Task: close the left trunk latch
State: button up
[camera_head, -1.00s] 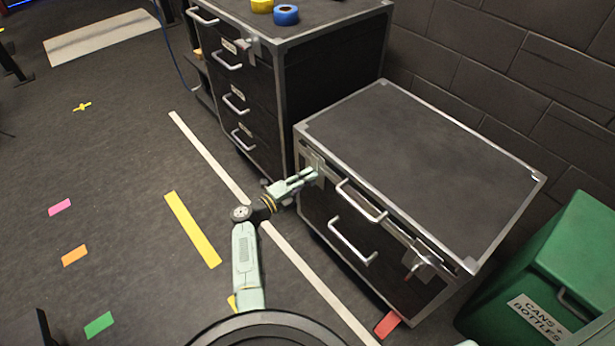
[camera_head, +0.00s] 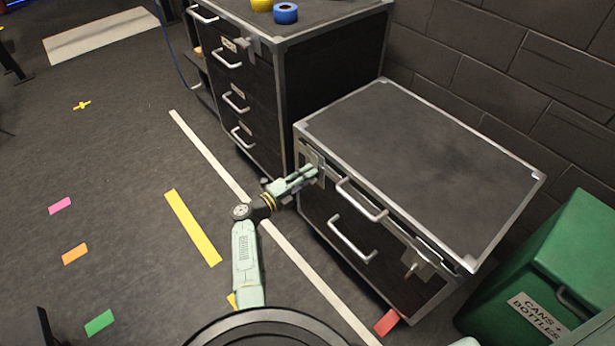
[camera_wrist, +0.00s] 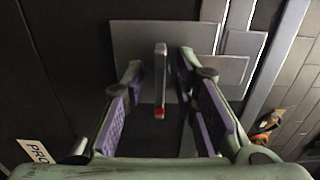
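The black trunk (camera_head: 420,165) with metal edges has its lid down. Its left latch (camera_head: 319,156) is a grey plate at the front left corner, partly hidden by my gripper (camera_head: 314,172). In the wrist view the latch plate (camera_wrist: 130,45) fills the upper middle, with a thin upright lever (camera_wrist: 160,70) with a red tip. My gripper (camera_wrist: 160,85) is open, one finger on each side of the lever. No clear contact shows. The right latch (camera_head: 424,262) sits further right on the trunk front.
Two handles (camera_head: 352,240) project from the trunk front between the latches. A drawer cabinet (camera_head: 325,85) stands close on the left, and a green bin (camera_head: 570,255) stands on the right. A brick wall is behind. The floor at the left is open, with coloured tape marks.

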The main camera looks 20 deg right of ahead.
jog(key=v, duration=1.2)
